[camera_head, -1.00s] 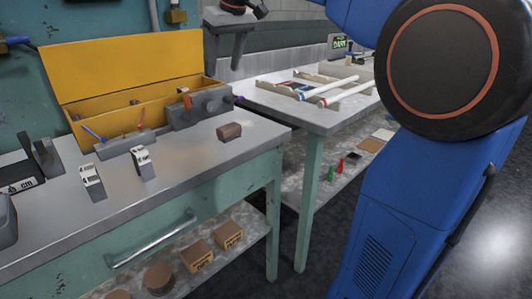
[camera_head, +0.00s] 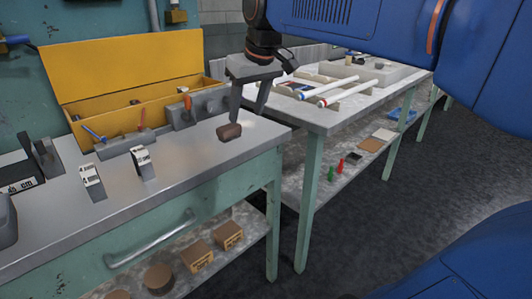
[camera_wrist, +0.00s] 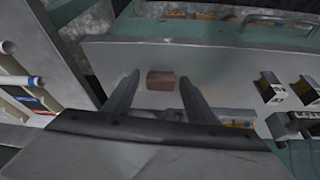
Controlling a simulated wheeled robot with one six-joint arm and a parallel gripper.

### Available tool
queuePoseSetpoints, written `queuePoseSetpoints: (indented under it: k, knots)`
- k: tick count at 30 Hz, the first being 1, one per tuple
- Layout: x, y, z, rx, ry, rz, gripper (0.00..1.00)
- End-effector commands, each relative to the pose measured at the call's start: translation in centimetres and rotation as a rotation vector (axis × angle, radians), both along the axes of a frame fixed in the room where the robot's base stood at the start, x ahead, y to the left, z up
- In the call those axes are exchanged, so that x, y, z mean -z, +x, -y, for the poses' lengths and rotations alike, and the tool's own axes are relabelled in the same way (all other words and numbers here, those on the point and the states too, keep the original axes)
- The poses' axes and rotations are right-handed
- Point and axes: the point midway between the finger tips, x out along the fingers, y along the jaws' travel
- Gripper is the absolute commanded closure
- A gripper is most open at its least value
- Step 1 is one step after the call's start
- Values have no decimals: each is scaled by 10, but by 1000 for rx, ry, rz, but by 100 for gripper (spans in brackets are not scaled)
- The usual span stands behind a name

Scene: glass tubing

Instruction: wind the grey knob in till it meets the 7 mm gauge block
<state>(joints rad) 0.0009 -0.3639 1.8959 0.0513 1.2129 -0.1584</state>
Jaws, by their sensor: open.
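My gripper (camera_head: 248,116) is open and empty, pointing down over the right end of the grey bench top. A small brown block (camera_head: 229,132) lies close by its fingertips; in the wrist view the block (camera_wrist: 161,81) shows between the two open fingers (camera_wrist: 160,88), and I cannot tell whether they touch it. Two small blocks with white labelled faces, one at the left (camera_head: 91,181) and one nearer the middle (camera_head: 143,161), stand on the bench; their markings are too small to read. A grey fixture (camera_head: 196,107) with a red handle stands behind. I cannot make out the grey knob for certain.
A yellow open box (camera_head: 130,75) stands at the back of the bench. A grey holder (camera_head: 127,141) with blue and red handles sits before it. A second table (camera_head: 330,118) at the right bears white tubes (camera_head: 330,89). The bench's front right is clear.

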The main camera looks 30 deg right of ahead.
Motion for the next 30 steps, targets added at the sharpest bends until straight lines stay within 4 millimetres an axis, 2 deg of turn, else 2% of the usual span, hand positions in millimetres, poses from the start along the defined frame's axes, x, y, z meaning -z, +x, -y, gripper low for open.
queuePoseSetpoints:
  k: [18,24,30]
  knots:
    - [66,-72,4,52,2,4,49]
    - [81,-85,5,62,3,3,49]
    - [85,-89,5,66,4,5,49]
